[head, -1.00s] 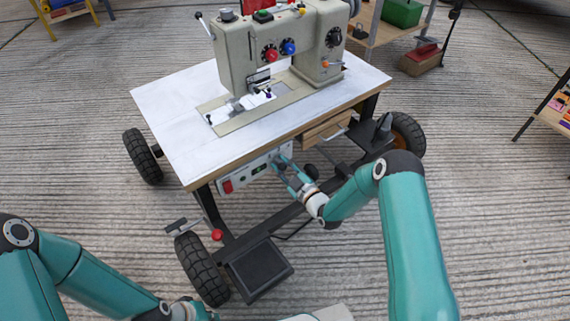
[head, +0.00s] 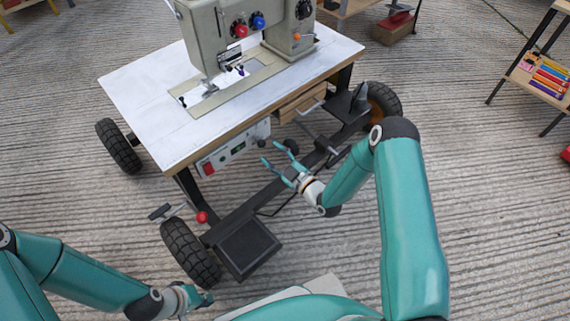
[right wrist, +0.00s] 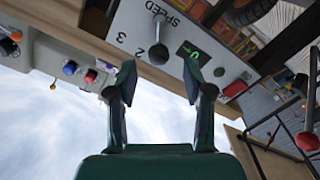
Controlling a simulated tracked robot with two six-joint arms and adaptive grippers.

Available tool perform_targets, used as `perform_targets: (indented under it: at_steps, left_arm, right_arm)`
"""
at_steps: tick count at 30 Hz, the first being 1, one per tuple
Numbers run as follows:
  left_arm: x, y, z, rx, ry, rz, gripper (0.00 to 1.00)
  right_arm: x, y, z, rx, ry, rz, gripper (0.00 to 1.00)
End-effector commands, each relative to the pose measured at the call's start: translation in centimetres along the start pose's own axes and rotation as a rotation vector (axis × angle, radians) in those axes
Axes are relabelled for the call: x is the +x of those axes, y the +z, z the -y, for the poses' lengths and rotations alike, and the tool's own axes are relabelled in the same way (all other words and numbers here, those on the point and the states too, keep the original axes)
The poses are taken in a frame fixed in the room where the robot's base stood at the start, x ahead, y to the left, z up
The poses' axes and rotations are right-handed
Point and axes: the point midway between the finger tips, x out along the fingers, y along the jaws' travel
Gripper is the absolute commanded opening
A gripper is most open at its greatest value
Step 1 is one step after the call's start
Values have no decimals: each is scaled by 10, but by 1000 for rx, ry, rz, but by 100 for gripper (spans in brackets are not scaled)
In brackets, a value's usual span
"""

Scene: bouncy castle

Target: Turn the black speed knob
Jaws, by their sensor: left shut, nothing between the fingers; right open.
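The black speed knob (right wrist: 158,52) shows in the right wrist view on a pale control panel (right wrist: 205,35), near the word SPEED and several numerals. A narrow part of it points toward the top of the picture. The panel also shows in the head view (head: 222,157), under the table's front edge. My right gripper (head: 272,152) is open and empty in front of the panel. In the right wrist view its fingers (right wrist: 158,80) lie on either side of the line to the knob, apart from it. My left gripper (head: 205,301) is shut and empty, low in the head view.
A green display (right wrist: 193,53) and a red switch (right wrist: 235,88) share the panel. A sewing machine (head: 200,50) stands on the white wheeled table (head: 140,95). A wooden drawer (head: 298,103) and a red ball-topped lever (head: 202,217) are nearby.

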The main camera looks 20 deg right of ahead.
Motion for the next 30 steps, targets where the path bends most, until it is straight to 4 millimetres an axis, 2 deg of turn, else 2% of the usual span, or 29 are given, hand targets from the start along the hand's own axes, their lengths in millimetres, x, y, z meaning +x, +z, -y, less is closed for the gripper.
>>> perform_targets:
  at_steps: [1, 6, 11, 27, 30]
  left_arm:
    - [0, 0, 0, 0, 0, 0, 0]
    - [0, 0, 0, 0, 0, 0, 0]
    - [0, 0, 0, 0, 0, 0, 0]
    - [0, 0, 0, 0, 0, 0, 0]
    - [-1, 0, 0, 0, 0, 0, 0]
  right_arm:
    - [-12, 2, -1, 1, 1, 4, 51]
    - [-40, 2, 0, 1, -1, 3, 51]
    - [-54, 1, 0, 0, 0, 1, 51]
    - [-57, 0, 0, -1, -2, 0, 51]
    - [-53, -6, 2, -4, -9, -12, 51]
